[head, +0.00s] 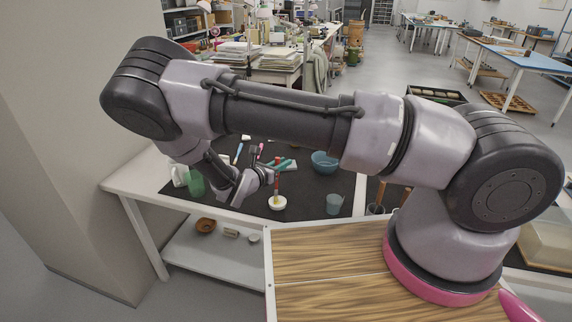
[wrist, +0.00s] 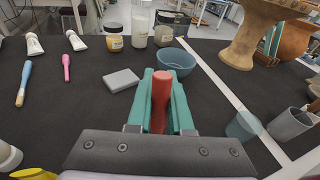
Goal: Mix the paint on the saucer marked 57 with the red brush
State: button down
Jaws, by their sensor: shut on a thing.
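My gripper (wrist: 162,88) has teal fingers and is shut on the red brush (wrist: 160,104), whose thick handle stands between them in the wrist view. In the head view my gripper (head: 279,165) is over the dark mat, and the red brush (head: 276,184) hangs roughly upright below it. The brush's lower end is over or in a small white saucer (head: 277,204); I cannot tell whether it touches. No number is readable on the saucer, and any paint is too small to make out. The saucer is not seen in the wrist view.
A teal bowl (wrist: 177,63) and grey block (wrist: 121,79) lie beyond my gripper. Blue (wrist: 24,82) and pink (wrist: 66,67) brushes lie left. A translucent cup (wrist: 243,126) and grey cup (wrist: 289,124) stand right. Bare mat lies between.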

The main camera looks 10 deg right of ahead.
jog(key=shift+s+d, duration=0.25)
jog(key=shift+d, duration=0.55)
dwell(1.2)
jog(key=shift+a, duration=0.1)
jog(key=shift+w+a, duration=0.55)
jog(key=shift+a, duration=0.25)
jog(key=shift+d, duration=0.1)
jog(key=shift+s+d, duration=0.7)
jog(key=shift+d, duration=0.1)
